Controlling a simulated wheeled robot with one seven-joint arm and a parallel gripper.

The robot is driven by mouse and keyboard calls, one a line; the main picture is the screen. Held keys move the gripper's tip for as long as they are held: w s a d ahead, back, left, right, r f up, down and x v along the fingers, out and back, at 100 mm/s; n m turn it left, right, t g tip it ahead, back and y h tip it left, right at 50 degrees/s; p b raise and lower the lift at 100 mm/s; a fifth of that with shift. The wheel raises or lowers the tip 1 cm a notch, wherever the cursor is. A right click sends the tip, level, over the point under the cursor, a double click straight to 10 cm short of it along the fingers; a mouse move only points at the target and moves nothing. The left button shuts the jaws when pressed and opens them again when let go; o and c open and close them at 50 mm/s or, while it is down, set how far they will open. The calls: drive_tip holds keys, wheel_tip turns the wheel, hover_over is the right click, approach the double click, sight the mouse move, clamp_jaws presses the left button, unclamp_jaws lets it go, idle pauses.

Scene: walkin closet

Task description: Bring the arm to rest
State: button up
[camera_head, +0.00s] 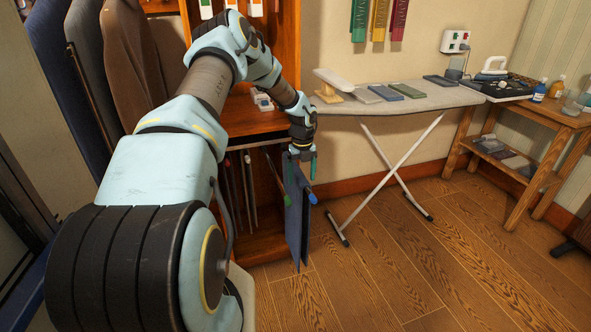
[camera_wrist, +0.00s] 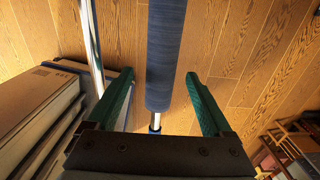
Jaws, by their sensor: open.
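My arm reaches forward across the left of the head view. My gripper (camera_head: 302,166) points down in front of the closet shelving, with its two green fingers apart. In the wrist view my gripper (camera_wrist: 159,80) is open, and a dark blue hanging garment (camera_wrist: 166,50) shows between and beyond the fingers. I cannot tell whether they touch it.
Jackets (camera_head: 130,60) hang at left near my arm. The wooden floor (camera_head: 430,260) at front right is clear.

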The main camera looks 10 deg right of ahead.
wheel_tip(320, 180, up, 8)
drive_tip(key=shift+b, duration=0.8)
drive_tip(key=s+a+r+n, duration=0.5)
drive_tip(key=s+n, duration=0.4)
drive_tip(key=n, duration=0.2)
drive_tip(key=s+a+r+n+t, duration=0.1)
drive_tip(key=s+a+r+n, duration=0.3)
drive_tip(key=s+a+n, duration=0.4)
drive_tip(key=s+a+r+n, duration=0.5)
drive_tip(key=s+a+n, duration=0.1)
drive_tip(key=s+n, duration=0.6)
drive_tip(key=shift+a+r+n+t, duration=0.2)
drive_tip(key=shift+r+n+t, duration=0.1)
drive_tip(key=shift+n, duration=0.6)
